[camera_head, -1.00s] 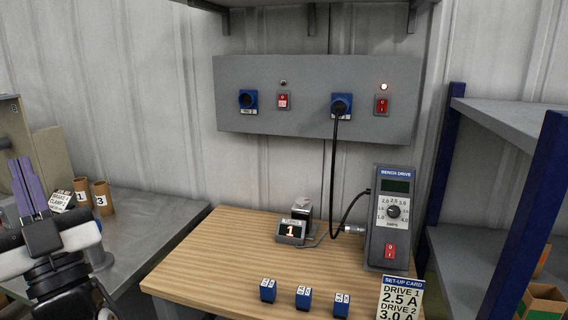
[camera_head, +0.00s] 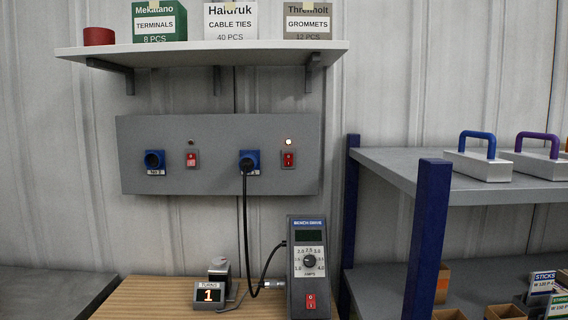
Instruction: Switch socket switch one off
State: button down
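A grey socket panel (camera_head: 220,182) hangs on the wall. Its left blue socket (camera_head: 154,159) is empty and its label seems to read No 2. A red rocker switch (camera_head: 192,160) sits right of it, under a dark lamp (camera_head: 191,142). The right blue socket (camera_head: 254,157) holds a black plug (camera_head: 246,164) that partly covers its label, so I cannot read it. A second red rocker switch (camera_head: 288,160) sits right of that socket, under a lit lamp (camera_head: 288,142). My gripper is out of view.
A wall shelf (camera_head: 200,55) overhangs the panel. A grey rack (camera_head: 400,165) with blue posts stands right.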

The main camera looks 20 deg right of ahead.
aim_at(288, 156)
jog(key=i+j, duration=0.1)
jog(key=j, duration=0.5)
jog(key=i+j+z, duration=0.1)
jog(key=j, duration=0.55)
